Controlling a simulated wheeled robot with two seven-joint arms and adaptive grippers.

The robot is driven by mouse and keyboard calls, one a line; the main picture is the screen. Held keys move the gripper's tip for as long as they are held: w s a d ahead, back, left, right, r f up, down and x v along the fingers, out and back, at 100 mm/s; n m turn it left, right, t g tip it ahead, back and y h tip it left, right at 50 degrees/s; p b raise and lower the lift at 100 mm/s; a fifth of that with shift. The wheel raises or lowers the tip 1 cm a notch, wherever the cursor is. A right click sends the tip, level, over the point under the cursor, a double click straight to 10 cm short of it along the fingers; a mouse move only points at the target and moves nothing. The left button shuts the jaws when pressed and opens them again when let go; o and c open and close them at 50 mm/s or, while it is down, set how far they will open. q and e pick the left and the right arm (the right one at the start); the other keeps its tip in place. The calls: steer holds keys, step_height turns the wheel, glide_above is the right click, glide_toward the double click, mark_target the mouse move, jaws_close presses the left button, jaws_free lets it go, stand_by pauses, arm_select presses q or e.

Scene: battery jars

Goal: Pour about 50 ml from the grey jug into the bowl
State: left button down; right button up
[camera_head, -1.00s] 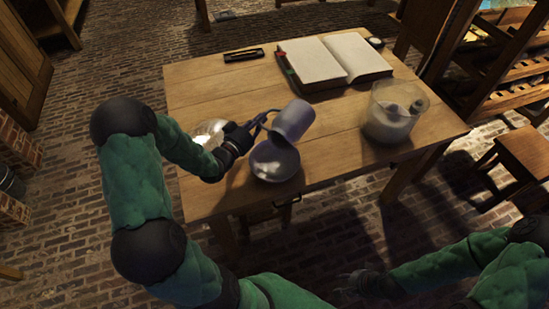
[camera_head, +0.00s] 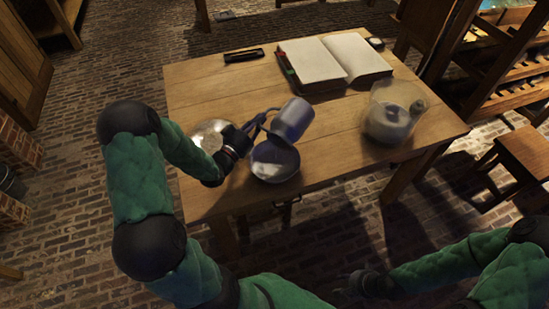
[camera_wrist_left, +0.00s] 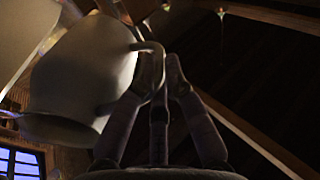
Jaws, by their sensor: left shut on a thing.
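The grey jug (camera_head: 294,118) is held tilted above the table, its mouth end low over the bowl (camera_head: 274,176). My left gripper (camera_head: 248,131) is shut on the jug's handle, to the left of the jug's body. In the left wrist view my left gripper's fingers (camera_wrist_left: 163,75) close around the handle, and the jug (camera_wrist_left: 85,75) fills the left side. The bowl stands near the table's front edge; a pale area shows inside it, but its liquid level cannot be read. No separate stream is clear. My right gripper (camera_head: 355,287) is low in front of the table, dark, its fingers unclear.
A pale round dish (camera_head: 211,132) lies on the table (camera_head: 215,85) behind my left wrist. A glass vessel (camera_head: 390,122) stands at the right, an open book (camera_head: 335,60) at the back, and a dark slim object (camera_head: 243,55) at back left. The table's middle is clear.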

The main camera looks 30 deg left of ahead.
arm_select(q)
steer(key=shift+s+f+t, duration=0.1)
steer(key=shift+f+t, duration=0.2)
arm_select(e)
steer(key=shift+f, duration=0.45)
arm_select(q)
steer(key=shift+w+f+g, duration=0.1)
steer(key=shift+w+g, duration=0.25)
steer(key=shift+g, duration=0.45)
steer(key=g+p, duration=0.1)
steer(key=p, duration=0.1)
steer(key=r+g+p, duration=0.1)
steer(key=p, duration=0.2)
steer(key=shift+w+d+r, duration=0.1)
steer(key=shift+w+r, duration=0.05)
steer(key=shift+w, duration=0.2)
arm_select(e)
step_height(320, 180, up, 5)
steer(key=shift+r, duration=0.2)
arm_select(q)
steer(key=w+g+p, duration=0.1)
steer(key=p, duration=0.2)
steer(key=shift+w+f, duration=0.2)
steer(key=shift+w+f+g+p, duration=0.3)
steer(key=shift+g+p, duration=0.05)
steer(key=shift+g, duration=0.05)
arm_select(e)
steer(key=shift+r, duration=1.7)
steer(key=shift+r, duration=0.1)
